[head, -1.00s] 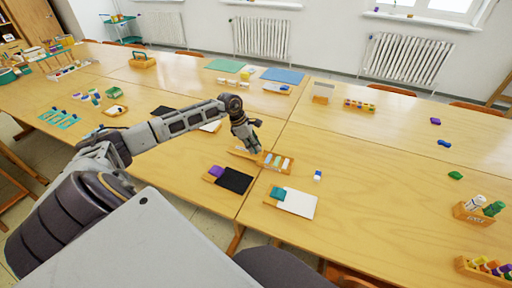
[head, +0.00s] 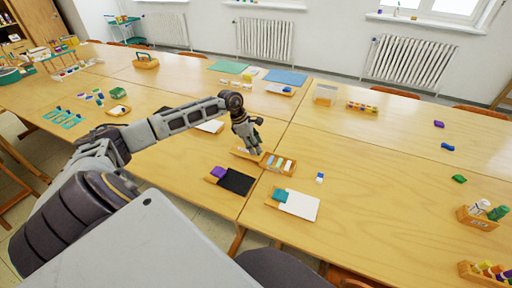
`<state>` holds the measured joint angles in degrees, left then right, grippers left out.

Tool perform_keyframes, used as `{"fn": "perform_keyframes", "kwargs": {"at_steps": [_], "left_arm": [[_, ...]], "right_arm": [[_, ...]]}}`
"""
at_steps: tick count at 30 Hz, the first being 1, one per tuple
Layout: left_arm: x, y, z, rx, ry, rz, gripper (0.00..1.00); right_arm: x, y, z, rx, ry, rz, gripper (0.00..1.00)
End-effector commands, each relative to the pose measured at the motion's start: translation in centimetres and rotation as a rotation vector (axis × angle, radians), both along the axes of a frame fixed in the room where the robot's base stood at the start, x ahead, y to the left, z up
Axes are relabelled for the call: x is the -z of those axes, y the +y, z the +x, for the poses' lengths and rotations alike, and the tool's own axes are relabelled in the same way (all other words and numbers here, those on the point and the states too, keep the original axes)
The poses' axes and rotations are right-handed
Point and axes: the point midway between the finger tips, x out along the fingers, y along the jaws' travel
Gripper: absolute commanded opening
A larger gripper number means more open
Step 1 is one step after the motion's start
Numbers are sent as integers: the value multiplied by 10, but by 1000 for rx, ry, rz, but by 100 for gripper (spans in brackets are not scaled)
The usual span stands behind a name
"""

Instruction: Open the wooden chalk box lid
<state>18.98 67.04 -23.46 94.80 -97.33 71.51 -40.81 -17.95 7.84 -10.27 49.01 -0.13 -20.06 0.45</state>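The wooden chalk box (head: 265,165) lies on the table just right of the picture's middle, with several coloured chalk sticks (head: 284,163) showing in its uncovered part. A flat wooden piece, which looks like its lid (head: 240,152), sticks out at the box's left end. My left gripper (head: 257,150) points down at that left end, partly hiding where lid and box meet. Its fingers are too small to tell whether they are open or shut, or whether they touch the lid. My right gripper is not in view.
A tray with a purple block and black pad (head: 236,181) lies in front-left of the box, and one with a teal block and white pad (head: 302,205) in front. A small blue-and-white block (head: 320,177) lies to the right. The table beyond it is mostly clear.

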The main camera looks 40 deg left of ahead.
Motion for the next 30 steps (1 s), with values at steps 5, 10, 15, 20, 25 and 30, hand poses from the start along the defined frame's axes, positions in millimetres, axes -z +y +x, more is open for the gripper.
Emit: {"fn": "perform_keyframes", "kwargs": {"at_steps": [5, 10, 15, 20, 25, 30], "left_arm": [[-18, 7, -5, 0, -1, 3, 40], [-36, 12, -10, 1, 1, 3, 40], [-53, 18, -14, 0, 1, 3, 40], [-70, 23, -19, 1, 2, 3, 40], [-84, 28, -22, -1, 2, 1, 40], [-92, 30, -24, 0, 2, 1, 40]], "right_arm": [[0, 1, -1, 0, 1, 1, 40], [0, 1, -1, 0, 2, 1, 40], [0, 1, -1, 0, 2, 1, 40], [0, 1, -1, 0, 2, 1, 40], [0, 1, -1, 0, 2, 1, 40], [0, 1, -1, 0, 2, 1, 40]]}}
